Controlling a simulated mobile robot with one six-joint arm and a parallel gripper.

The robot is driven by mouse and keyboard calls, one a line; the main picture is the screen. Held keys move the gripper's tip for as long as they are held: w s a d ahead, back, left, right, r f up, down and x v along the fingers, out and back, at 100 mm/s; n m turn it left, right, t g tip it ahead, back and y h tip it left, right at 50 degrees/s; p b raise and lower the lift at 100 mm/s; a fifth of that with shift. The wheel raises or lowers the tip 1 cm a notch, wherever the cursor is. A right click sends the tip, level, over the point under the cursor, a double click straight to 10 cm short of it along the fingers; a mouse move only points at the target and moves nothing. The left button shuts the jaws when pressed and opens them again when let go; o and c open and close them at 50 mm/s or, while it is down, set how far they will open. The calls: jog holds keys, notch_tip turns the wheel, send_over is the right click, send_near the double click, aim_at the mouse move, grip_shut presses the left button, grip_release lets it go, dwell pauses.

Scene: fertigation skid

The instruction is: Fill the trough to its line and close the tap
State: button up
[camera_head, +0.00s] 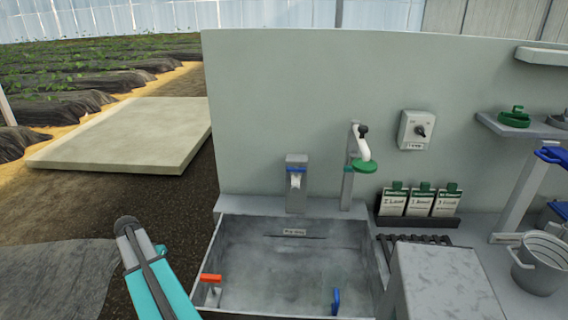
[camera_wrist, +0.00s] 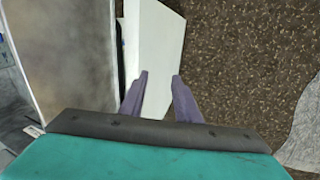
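The trough (camera_head: 262,262) is a grey rectangular basin at the bottom centre of the head view. A dark line (camera_head: 295,237) with a small label runs across its inner back wall. I cannot tell whether water stands in it. A grey tap post with a blue band (camera_head: 296,182) stands behind the trough. An orange-red handle (camera_head: 210,278) is at the trough's front left, and a blue handle (camera_head: 336,300) is at its front right. My gripper (camera_wrist: 160,85) shows in the wrist view with its two fingers apart and nothing between them. It points down beside a pale slab.
A post with a white spout and green disc (camera_head: 364,164) stands right of the tap. Seed-packet-like cards (camera_head: 420,201), a grey block (camera_head: 440,280) and a bucket (camera_head: 538,262) lie further right. A tall grey panel (camera_head: 300,100) rises behind. Open soil lies left.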

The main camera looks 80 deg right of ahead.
jog(key=s+d+r+m+p, duration=0.1)
jog(key=s+d+r+m, duration=0.4)
jog(key=d+r, duration=0.55)
jog(key=s+d+r+m+p, duration=0.25)
jog(key=s+d+r, duration=0.55)
jog(key=r, duration=0.4)
jog(key=s+d+r+m, duration=0.4)
jog(key=s+r, duration=0.5)
jog(key=r, duration=0.3)
jog(key=s+d+r+m+p, duration=0.1)
jog(key=s+d+r+m, duration=0.4)
jog(key=s+r, duration=0.5)
notch_tip(320, 180, up, 3)
jog(key=shift+s+d+r+m+g+p, duration=0.15)
jog(key=shift+s+m+g+p, duration=0.15)
jog(key=shift+m+g, duration=0.1)
jog(key=shift+f, duration=0.2)
jog(key=b, duration=0.9)
send_near(295, 168)
jog(key=x, duration=0.2)
jog(key=shift+s+d+f, duration=0.1)
jog(key=shift+s+f, duration=0.1)
jog(key=shift+f, duration=0.05)
jog(key=shift+p+x, duration=0.3)
jog(key=shift+x, duration=2.2)
